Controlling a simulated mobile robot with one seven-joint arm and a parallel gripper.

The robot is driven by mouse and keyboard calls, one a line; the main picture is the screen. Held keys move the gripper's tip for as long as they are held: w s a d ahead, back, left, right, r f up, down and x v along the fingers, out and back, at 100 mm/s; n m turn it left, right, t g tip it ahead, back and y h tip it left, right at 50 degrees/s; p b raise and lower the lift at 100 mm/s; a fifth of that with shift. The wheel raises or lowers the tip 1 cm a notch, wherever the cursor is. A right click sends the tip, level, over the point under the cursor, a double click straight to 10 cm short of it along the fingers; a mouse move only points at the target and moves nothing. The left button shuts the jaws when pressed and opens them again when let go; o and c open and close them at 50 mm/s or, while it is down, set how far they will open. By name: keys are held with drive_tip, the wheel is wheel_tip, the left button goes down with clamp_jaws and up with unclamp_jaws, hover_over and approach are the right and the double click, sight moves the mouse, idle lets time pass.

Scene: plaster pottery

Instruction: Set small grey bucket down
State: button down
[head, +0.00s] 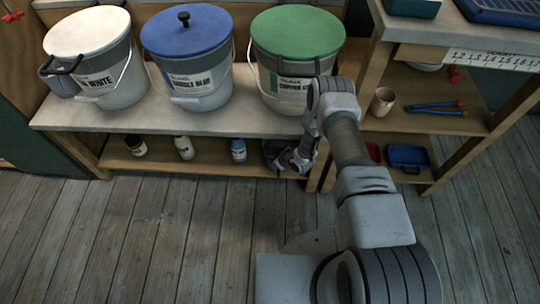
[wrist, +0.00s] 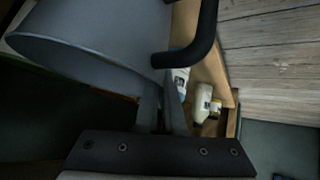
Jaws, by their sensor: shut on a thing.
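The small grey bucket (wrist: 95,40) fills the upper left of the wrist view, close to the camera, with a curved black handle (wrist: 200,40). My gripper (wrist: 162,105) is shut on it; exactly which part lies between the fingers is hard to tell. In the head view my gripper (head: 291,162) is low, at the right end of the lower shelf (head: 205,165). The bucket is a dark shape (head: 273,150) there, partly hidden by shadow and the arm. I cannot tell whether it touches the shelf.
Several small bottles, one blue-labelled (head: 238,150), stand left of the gripper on the lower shelf. Above are white (head: 90,50), blue (head: 188,55) and green-lidded (head: 297,50) buckets, plus a grey container (head: 62,78). A shelf unit (head: 440,115) stands at right. The floor in front is clear.

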drive_tip(key=c, duration=1)
unclamp_jaws()
drive_tip(key=shift+r, duration=0.15)
drive_tip(key=p+v, duration=0.5)
drive_tip(key=v, duration=0.7)
